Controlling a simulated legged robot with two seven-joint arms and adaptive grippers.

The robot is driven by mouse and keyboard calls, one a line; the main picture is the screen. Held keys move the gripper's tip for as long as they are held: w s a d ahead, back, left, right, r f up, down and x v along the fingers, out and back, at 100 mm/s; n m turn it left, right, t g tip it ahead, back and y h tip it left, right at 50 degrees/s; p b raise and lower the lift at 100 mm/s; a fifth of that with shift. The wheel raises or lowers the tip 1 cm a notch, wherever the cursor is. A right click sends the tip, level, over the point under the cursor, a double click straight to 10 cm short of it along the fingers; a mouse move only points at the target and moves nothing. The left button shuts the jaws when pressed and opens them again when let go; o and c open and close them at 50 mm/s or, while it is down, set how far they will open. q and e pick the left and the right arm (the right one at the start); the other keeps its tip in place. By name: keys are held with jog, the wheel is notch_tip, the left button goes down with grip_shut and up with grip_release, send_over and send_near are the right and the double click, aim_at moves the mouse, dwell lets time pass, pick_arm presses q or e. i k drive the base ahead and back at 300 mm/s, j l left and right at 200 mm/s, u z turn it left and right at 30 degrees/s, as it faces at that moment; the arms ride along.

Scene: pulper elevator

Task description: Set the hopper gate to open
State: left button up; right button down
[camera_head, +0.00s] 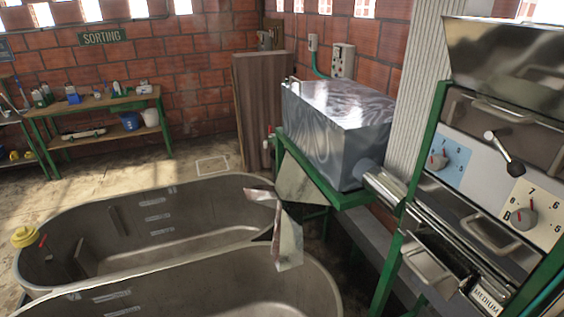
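No part is clearly labelled as a hopper gate, and I cannot tell its setting. A green-framed machine at the right has a metal hopper (508,60) on top. Below it is a lever (502,146) with a round knob, tilted up to the left from a dark hub. A blue dial plate (450,155) and a pale numbered dial plate (535,210) each carry a knob with a red pointer. A grey metal box (335,125) stands on a green stand at the centre, with a pipe (383,186) toward the machine. Neither gripper is in view.
Two large metal tubs (150,220) fill the lower left and centre. A bent metal chute (288,225) hangs over their edge. A green workbench (100,106) with small items stands at the back left. A drawer marked MEDIUM (487,300) is at lower right. Floor is clear behind the tubs.

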aim_at(526, 118)
jog(key=j+z, duration=0.15)
jog(key=z, duration=0.95)
jog(key=l+z, duration=0.1)
jog(key=z, duration=0.25)
